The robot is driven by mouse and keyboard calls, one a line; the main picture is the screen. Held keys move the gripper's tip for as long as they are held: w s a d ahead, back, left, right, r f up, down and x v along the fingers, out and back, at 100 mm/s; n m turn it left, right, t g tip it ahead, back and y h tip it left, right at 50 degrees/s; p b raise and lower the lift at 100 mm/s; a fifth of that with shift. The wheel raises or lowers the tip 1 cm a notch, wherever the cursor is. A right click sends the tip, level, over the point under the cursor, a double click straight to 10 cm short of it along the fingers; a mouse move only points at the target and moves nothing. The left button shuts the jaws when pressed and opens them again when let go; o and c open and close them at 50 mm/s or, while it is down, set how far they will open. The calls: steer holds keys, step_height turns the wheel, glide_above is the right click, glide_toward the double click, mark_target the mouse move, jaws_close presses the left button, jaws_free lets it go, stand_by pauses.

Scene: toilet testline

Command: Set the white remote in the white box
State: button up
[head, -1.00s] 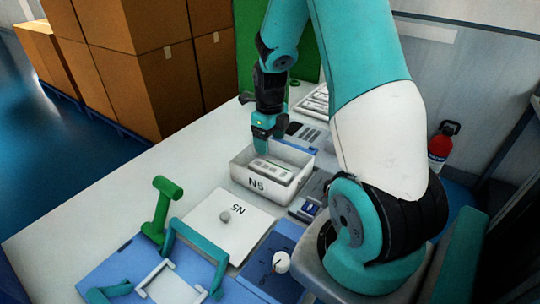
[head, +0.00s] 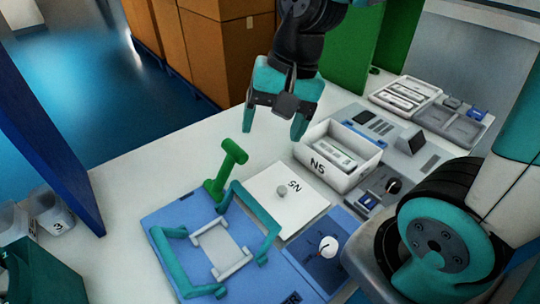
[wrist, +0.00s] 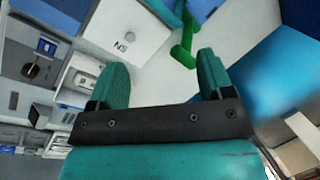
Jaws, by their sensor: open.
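The white box (head: 349,181), marked N5, stands on the white table right of the middle in the head view. A white remote (head: 335,153) lies inside it. The box also shows at the left of the wrist view (wrist: 68,98), partly hidden by a finger, with the remote (wrist: 85,79) in it. My gripper (head: 272,128) is open and empty, in the air to the left of the box and above the table. Its two teal fingers (wrist: 162,85) are spread in the wrist view.
A white lid (head: 300,208) marked N5 lies in front of the box. A green handle-like part (head: 228,165) and a blue board (head: 180,222) with teal frames are at the front left. A tray (head: 404,96) with pale items lies at the back right. Cardboard boxes (head: 225,50) stand behind.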

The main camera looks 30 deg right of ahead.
steer(key=s+a+r+n+y, duration=0.1)
steer(key=s+a+r+n, duration=0.1)
steer(key=s+a+n, duration=0.4)
steer(key=s+n, duration=0.3)
steer(key=n, duration=0.3)
steer(key=shift+r+n+g, duration=0.25)
steer(key=shift+n+g, duration=0.15)
